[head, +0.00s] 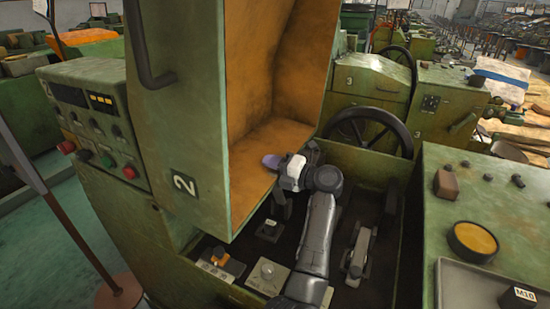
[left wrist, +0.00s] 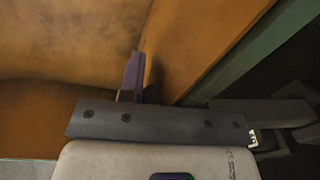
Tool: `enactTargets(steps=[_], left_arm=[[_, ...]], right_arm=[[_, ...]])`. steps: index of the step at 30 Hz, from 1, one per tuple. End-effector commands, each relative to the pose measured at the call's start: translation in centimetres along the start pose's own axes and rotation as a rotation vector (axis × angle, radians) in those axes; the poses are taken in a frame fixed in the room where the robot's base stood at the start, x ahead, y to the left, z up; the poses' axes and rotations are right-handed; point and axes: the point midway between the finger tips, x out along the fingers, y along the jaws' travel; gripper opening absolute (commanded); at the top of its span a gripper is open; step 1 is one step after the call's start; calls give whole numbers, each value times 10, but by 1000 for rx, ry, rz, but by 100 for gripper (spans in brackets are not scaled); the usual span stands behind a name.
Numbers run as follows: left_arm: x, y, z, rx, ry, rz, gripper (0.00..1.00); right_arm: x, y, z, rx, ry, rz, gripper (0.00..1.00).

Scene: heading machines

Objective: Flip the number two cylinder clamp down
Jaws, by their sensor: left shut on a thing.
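The machine marked 2 (head: 184,186) has a green housing with an open, orange-lined inside (head: 262,150). My left gripper (head: 270,161) is at the right edge of that opening, its purple fingertips against the orange lining in the picture. In the left wrist view its purple finger (left wrist: 133,75) stands edge-on before the orange wall. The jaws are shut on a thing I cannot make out. Dark levers and small labelled bases show in the well below, one base (head: 268,230) under the gripper and a grey clamp-like lever (head: 357,255) to the right. I cannot tell which is the number two clamp. My right gripper is out of view.
A black handwheel (head: 368,132) stands behind the well. A green console with a yellow-topped round knob (head: 473,241) is at the right. A control panel (head: 95,118) with buttons is at the left. The housing wall hems in the gripper's left side.

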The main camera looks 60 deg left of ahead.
Motion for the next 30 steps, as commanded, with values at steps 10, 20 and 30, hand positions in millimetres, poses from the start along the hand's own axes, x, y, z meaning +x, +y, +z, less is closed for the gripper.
enactTargets(steps=[10,20,30], left_arm=[[0,3,-7,2,4,5,0],[0,4,-6,0,4,6,38],[0,2,-6,1,2,3,55]], right_arm=[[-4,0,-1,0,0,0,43],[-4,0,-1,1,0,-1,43],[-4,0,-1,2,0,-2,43]])
